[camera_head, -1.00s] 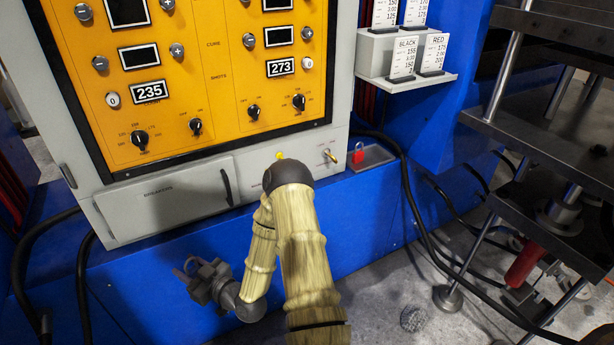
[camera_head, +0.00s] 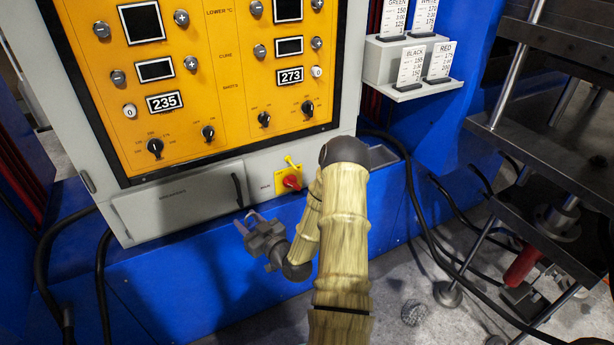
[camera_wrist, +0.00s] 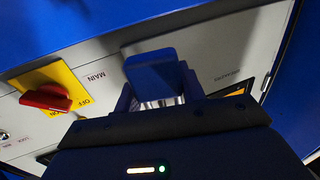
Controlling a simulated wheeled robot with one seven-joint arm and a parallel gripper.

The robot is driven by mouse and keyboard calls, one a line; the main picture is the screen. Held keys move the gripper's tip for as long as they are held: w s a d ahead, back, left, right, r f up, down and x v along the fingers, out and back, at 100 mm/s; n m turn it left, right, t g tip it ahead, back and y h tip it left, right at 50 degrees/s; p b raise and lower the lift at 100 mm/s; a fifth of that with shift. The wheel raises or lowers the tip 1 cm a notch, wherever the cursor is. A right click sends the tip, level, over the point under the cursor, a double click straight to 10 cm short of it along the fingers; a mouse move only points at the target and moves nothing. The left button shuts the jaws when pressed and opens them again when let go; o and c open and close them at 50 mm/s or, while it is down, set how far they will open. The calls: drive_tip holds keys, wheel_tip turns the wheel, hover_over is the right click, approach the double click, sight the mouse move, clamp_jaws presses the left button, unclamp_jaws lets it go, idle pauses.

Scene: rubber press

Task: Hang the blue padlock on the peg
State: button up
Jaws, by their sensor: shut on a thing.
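The blue padlock (camera_wrist: 152,72) is in my gripper in the wrist view, its blue body beyond the fingertips. Its silver shackle shows between the fingers, and the gripper is shut on it. In the head view my gripper (camera_head: 250,221) is in front of the blue base, just below the grey cabinet's lower edge and left of the red main switch. The padlock is too small to make out there. I cannot clearly make out the peg; my arm covers the panel right of the switch. In the wrist view a small dark fitting (camera_wrist: 4,136) shows at the left edge, near a small label.
The red main switch (camera_head: 291,181) sits on a yellow plate, also in the wrist view (camera_wrist: 46,97). The grey breakers door (camera_head: 180,205) is left of it. Card shelf (camera_head: 410,90) and metal press (camera_head: 540,200) stand at right. Black cables hang beside the cabinet.

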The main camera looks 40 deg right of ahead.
drive_tip(key=s+d+r+m+h+p, duration=0.1)
drive_tip(key=s+d+r+h+p, duration=0.1)
drive_tip(key=d, duration=0.6)
drive_tip(key=s+d+r+m+h+p, duration=0.2)
drive_tip(key=s+d+r+h+p, duration=0.1)
drive_tip(key=d+r, duration=0.3)
drive_tip(key=shift+s+d+g, duration=0.3)
drive_tip(key=shift+s+d, duration=0.5)
drive_tip(key=shift+d, duration=0.45)
drive_tip(key=shift+w, duration=0.1)
drive_tip(key=shift+f+x, duration=0.15)
drive_tip(key=shift+x, duration=1.7)
drive_tip(key=shift+f+x, duration=0.15)
drive_tip(key=shift+x, duration=1.7)
drive_tip(key=shift+w+d+f+b, duration=0.1)
drive_tip(key=shift+w+f+b, duration=0.4)
drive_tip(key=shift+w+b, duration=0.15)
drive_tip(key=o, duration=1.1)
